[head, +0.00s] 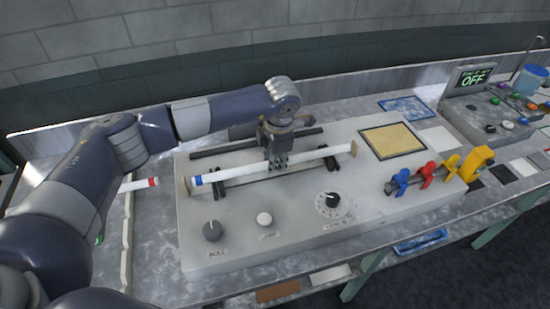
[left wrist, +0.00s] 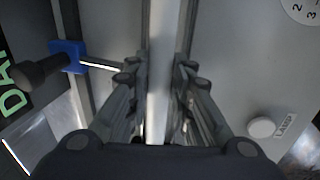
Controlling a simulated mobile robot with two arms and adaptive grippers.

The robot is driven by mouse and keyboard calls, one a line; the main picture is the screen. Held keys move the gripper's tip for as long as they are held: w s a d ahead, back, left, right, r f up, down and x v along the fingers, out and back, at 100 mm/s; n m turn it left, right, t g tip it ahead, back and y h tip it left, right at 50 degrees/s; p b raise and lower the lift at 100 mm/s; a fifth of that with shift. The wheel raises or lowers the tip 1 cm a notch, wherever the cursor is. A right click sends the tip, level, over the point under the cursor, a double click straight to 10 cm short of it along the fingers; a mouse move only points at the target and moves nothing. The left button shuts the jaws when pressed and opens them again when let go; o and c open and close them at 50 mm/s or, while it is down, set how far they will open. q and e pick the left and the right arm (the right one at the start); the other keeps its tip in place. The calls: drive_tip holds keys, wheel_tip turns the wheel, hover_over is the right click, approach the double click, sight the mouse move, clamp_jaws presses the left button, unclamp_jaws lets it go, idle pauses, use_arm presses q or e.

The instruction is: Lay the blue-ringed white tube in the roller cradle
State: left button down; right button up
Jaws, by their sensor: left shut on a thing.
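The blue-ringed white tube (head: 235,173) lies lengthwise along the roller cradle (head: 218,188) on the grey bench unit, its blue ring (head: 197,181) near the left end. The cradle's dark supports show below the tube near both ends, with small brown end plates beyond. I cannot tell whether the tube rests on the rollers or is just above them. My left gripper (head: 277,162) points down and is shut on the tube near its middle. In the left wrist view the tube (left wrist: 163,70) runs between the two fingers (left wrist: 160,75). My right gripper is not in view.
A dark bar (head: 215,147) runs behind the cradle. Knobs (head: 213,230) stand in front. Blue, red and yellow clamps (head: 426,175) and a tan pad (head: 393,140) are to the right.

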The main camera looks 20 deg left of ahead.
use_arm(q)
drive_tip(key=c, duration=1.4)
unclamp_jaws()
drive_tip(key=shift+r, duration=0.2)
drive_tip(key=r+b, duration=0.1)
drive_tip(key=r, duration=0.3)
drive_tip(key=s+d+r+b, duration=0.1)
drive_tip(key=r, duration=0.2)
drive_tip(key=s+r+b, duration=0.1)
drive_tip(key=r+b, duration=0.1)
drive_tip(key=r, duration=0.2)
drive_tip(key=shift+d+r, duration=0.15)
drive_tip(key=shift+r, duration=0.15)
